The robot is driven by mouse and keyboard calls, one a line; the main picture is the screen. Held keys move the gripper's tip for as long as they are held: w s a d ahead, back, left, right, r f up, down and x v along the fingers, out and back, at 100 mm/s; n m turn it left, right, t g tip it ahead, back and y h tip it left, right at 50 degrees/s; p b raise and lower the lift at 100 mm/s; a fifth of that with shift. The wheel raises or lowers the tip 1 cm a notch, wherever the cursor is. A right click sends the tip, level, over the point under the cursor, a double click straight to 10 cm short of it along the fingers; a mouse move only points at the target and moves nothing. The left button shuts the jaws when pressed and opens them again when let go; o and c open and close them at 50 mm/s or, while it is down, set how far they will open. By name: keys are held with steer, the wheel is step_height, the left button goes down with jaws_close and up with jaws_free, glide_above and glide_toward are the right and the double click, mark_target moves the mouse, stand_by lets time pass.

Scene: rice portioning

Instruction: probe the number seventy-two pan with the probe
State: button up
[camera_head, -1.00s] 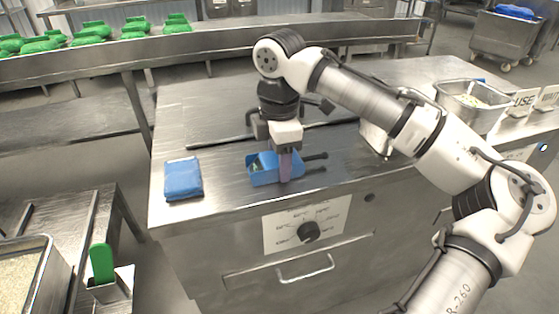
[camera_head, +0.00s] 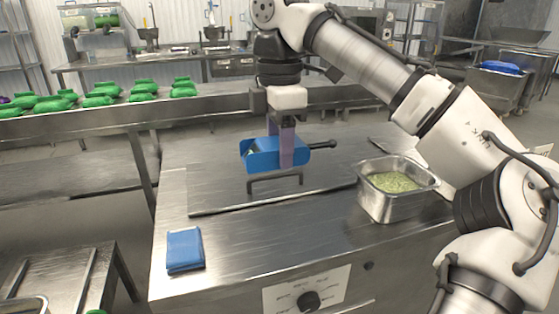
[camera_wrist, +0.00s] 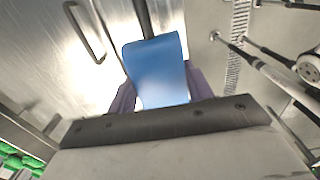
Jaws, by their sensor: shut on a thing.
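My gripper (camera_head: 287,160) is shut on a blue scoop-like tool (camera_head: 259,156) with a dark handle pointing right. It holds the tool above the steel counter. In the wrist view the blue tool (camera_wrist: 157,68) shows between the purple fingers, its handle running up out of the picture. A deep steel pan (camera_head: 385,208) stands on the counter to the right of my gripper, apart from it, with yellow-green grains inside. I see no number on this pan, and I cannot make out a separate probe.
A folded blue cloth (camera_head: 185,250) lies at the counter's front left. A flat steel lid (camera_head: 222,190) with a dark bar handle is under the tool. Several green bags (camera_head: 100,98) lie on the bench behind. The counter between cloth and pan is clear.

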steer(key=shift+r+p, duration=3.25)
steer(key=shift+p, duration=1.35)
steer(key=shift+f, duration=0.1)
